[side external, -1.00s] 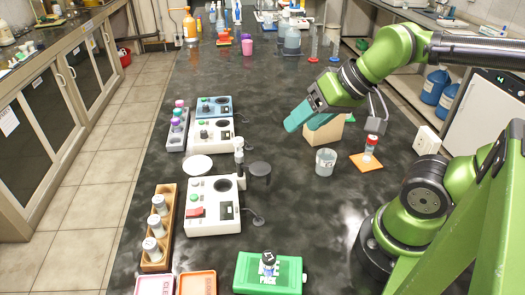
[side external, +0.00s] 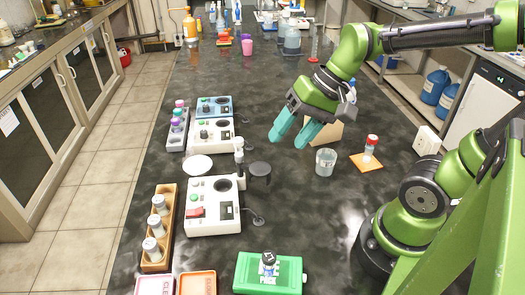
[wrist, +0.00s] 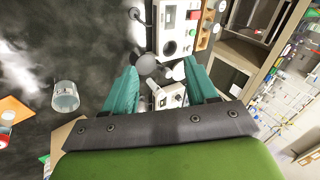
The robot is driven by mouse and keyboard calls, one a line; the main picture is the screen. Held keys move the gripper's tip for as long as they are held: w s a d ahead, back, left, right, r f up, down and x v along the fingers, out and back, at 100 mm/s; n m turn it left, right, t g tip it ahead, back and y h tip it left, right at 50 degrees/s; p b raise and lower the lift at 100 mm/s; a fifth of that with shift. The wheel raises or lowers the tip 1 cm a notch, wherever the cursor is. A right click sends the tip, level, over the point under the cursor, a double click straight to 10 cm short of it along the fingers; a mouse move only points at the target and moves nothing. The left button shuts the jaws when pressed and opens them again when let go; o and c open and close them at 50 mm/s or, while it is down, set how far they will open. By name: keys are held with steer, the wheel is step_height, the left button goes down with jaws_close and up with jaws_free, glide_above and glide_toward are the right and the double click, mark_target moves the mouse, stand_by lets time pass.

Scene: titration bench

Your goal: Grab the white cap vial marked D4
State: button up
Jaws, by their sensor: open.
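Several vials with pale caps, such as the middle one (side external: 160,205), stand upright in a wooden rack (side external: 173,190) at the front left of the bench in the side view. No D4 mark is readable on them. A dark-and-white vial (side external: 268,262) is on a green pack (side external: 245,278) at the front; its mark is unreadable too. My gripper (side external: 287,141) is open and empty above the middle of the bench, well away from the rack. In the wrist view its teal fingers (wrist: 160,68) are spread apart, and part of the wooden rack (wrist: 204,38) shows at the top.
A glass beaker (side external: 325,163) and a red-capped vial (side external: 371,143) on an orange mat (side external: 360,164) are at right. A second rack (side external: 177,137) holds coloured caps.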

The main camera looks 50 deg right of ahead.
mark_target(242, 139)
steer(key=w+d+f+m+t+y, duration=0.1)
steer(key=w+f+m+y, duration=0.4)
steer(key=w, duration=0.3)
steer(key=w+f+m+y, duration=0.3)
steer(key=w+m+y, duration=0.2)
steer(key=w+m, duration=0.25)
steer(key=w+d+f+m+t, duration=0.1)
steer(key=d+m+t, duration=0.1)
steer(key=w+d+f+m+t, duration=0.1)
steer(key=w+d+m+t, duration=0.1)
steer(key=w+d+f+m+t, duration=0.1)
steer(key=d+f+m, duration=0.1)
steer(key=shift+w+m+t, duration=0.25)
steer(key=shift+w+t, duration=0.15)
steer(key=shift+w+d+f, duration=0.1)
steer(key=shift+d+f, duration=0.15)
steer(key=shift+f, duration=0.1)
steer(key=shift+f+m+t, duration=0.3)
steer(key=shift+f, duration=0.1)
step_height(242, 139, down, 6)
steer(key=shift+x, duration=1.15)
steer(key=shift+w+a, duration=0.25)
